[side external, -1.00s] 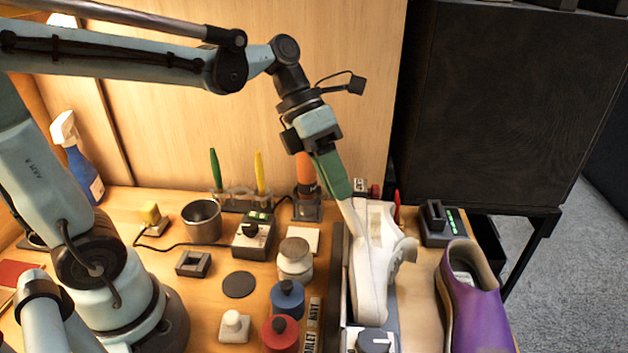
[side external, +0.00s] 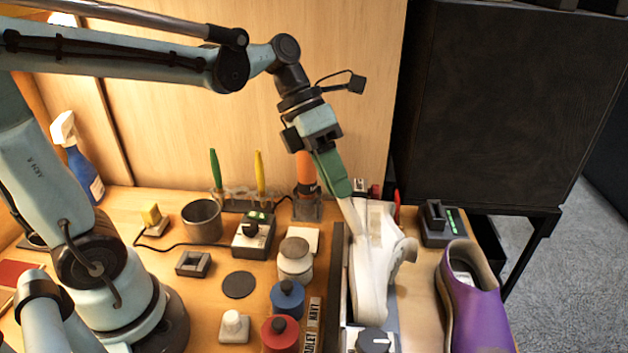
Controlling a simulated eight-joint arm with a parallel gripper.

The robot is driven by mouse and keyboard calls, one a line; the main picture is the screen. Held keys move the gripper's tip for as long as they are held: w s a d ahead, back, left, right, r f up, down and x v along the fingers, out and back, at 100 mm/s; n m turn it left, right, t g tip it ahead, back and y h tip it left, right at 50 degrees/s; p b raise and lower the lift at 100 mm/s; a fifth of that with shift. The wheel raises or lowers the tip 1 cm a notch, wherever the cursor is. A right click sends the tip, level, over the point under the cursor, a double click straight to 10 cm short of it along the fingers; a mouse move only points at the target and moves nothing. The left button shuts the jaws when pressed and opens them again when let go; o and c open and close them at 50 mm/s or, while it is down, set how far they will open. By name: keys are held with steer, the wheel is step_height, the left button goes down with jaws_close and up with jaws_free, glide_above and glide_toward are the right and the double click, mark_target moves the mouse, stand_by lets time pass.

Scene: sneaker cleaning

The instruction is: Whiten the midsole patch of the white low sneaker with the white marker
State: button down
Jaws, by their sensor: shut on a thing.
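The white low sneaker (side external: 371,285) sits on its side in a grey holder (side external: 336,275) at the right of the bench. My gripper (side external: 338,190), with green fingers, points down at the sneaker's far end. It is shut on a slim white stick-like thing, which looks like the white marker (side external: 351,213). The marker slants down and right, with its lower end at the sneaker's pale side. White on white, I cannot tell whether the tip touches, and the midsole patch cannot be made out.
A purple shoe (side external: 474,300) stands to the right. Left of the holder are a white-grey jar (side external: 295,262), a blue pot (side external: 287,298) and a red pot (side external: 280,333). Behind are a pen rack (side external: 240,198) and an orange-topped tool (side external: 306,170). A dark cabinet (side external: 490,100) rises behind.

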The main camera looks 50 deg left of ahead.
steer(key=shift+w, duration=0.1)
steer(key=shift+w+r, duration=0.15)
steer(key=shift+r, duration=1.8)
steer(key=shift+w+r, duration=0.15)
steer(key=shift+r, duration=1.75)
steer(key=w+a+f, duration=0.4)
steer(key=a+f, duration=0.1)
steer(key=f, duration=0.2)
steer(key=shift+w+a+f, duration=0.2)
steer(key=shift+w+f, duration=0.05)
steer(key=shift+f, duration=0.55)
steer(key=shift+s, duration=0.1)
